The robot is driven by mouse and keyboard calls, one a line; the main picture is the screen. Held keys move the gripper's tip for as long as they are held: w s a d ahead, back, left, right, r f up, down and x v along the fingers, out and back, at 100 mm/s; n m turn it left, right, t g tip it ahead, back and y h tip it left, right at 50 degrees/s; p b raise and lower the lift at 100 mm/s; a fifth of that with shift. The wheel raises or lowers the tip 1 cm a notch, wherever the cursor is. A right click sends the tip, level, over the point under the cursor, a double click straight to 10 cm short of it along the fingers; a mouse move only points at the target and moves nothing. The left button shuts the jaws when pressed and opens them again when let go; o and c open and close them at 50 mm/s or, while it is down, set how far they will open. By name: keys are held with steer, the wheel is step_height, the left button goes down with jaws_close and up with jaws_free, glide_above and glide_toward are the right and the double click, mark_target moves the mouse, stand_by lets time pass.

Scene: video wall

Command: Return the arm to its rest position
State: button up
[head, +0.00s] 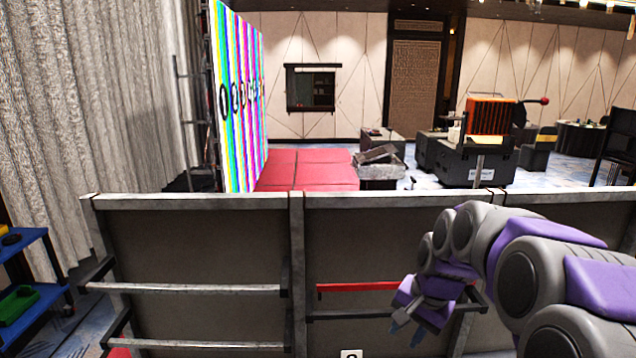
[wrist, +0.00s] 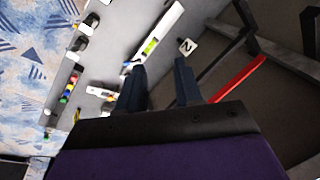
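My arm, grey and purple, reaches in from the right of the head view and bends down toward the grey panels. My gripper (head: 407,334) hangs low in front of the right-hand panel, with its blue-tipped fingers pointing down. In the wrist view, the two dark fingers of my gripper (wrist: 159,72) stand apart. No held object shows between them. The gap shows only the panel equipment beyond.
Grey framed panels (head: 205,250) stand close in front, with silver rails (head: 197,288) and a red bar (head: 355,287). A white number label (wrist: 187,46) shows beyond the fingers. A blue cart (head: 28,290) stands at left. A striped video wall (head: 240,95) stands behind the panels.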

steer(key=s+a+f+n+g+b, duration=0.1)
steer(key=s+f, duration=0.4)
steer(key=s, duration=0.6)
steer(key=s+a+f+n+g+h+b, duration=0.1)
steer(key=s+f+n+b, duration=0.3)
steer(key=s, duration=0.6)
steer(key=s+a+f+n+g+h+b, duration=0.1)
steer(key=s+f+b, duration=0.4)
steer(key=s, duration=0.6)
step_height(320, 180, down, 3)
steer(key=shift+s+r+n+g, duration=0.15)
steer(key=shift+s+n+g, duration=0.2)
steer(key=shift+n, duration=0.35)
